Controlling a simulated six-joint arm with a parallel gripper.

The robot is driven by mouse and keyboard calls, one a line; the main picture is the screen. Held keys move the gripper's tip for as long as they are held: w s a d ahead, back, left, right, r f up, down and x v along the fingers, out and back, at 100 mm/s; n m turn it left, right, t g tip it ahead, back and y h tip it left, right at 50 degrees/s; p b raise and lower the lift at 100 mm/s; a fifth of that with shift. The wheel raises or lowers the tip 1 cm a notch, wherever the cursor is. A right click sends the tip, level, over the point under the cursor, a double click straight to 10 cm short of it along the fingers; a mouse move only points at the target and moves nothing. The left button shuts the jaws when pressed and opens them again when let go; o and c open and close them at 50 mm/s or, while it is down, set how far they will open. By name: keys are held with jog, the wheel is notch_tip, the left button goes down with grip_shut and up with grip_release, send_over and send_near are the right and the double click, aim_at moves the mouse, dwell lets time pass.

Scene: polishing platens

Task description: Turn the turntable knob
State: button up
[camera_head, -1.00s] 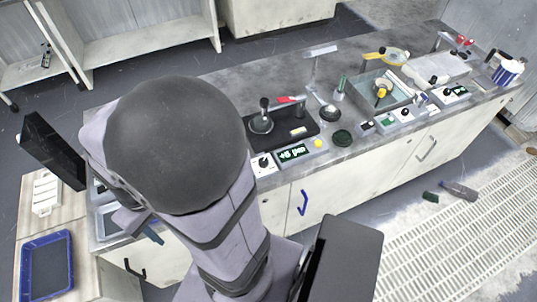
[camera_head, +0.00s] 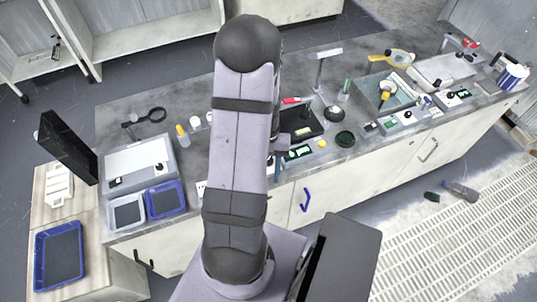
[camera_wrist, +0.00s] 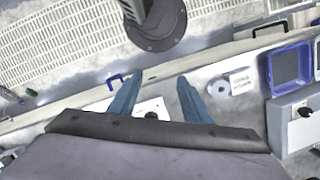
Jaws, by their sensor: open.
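In the wrist view a small black knob (camera_wrist: 151,115) on a white panel (camera_wrist: 157,104) shows between my gripper's fingers. My gripper (camera_wrist: 160,79) is open, with its two blue fingers spread and nothing between them in contact; the exact height above the knob cannot be told. In the head view my arm hides the knob and most of the gripper. A control box with a green display (camera_head: 298,153) and the black turntable unit (camera_head: 305,122) show just right of my arm.
A stand (camera_head: 319,70), a dark round pad (camera_head: 345,139) and a glass tank (camera_head: 372,99) are to the right.

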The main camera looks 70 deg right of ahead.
jog(key=w+d, duration=0.1)
jog(key=d, duration=0.2)
jog(key=d+r+n+h, duration=0.1)
jog(key=d, duration=0.2)
jog(key=w+d+h, duration=0.1)
jog(key=d, duration=0.1)
jog(key=shift+w+d+r+t, duration=0.25)
jog(key=shift+w+d+t, duration=0.05)
jog(key=shift+w+d, duration=0.1)
jog(key=shift+d+n+h, duration=0.3)
jog(key=shift+d+n, duration=0.1)
jog(key=shift+n, duration=0.3)
jog(key=shift+a+f, duration=0.1)
jog(key=shift+f+p, duration=1)
jog(key=shift+f, duration=2.55)
jog(key=c, duration=1)
jog(key=shift+c, duration=0.2)
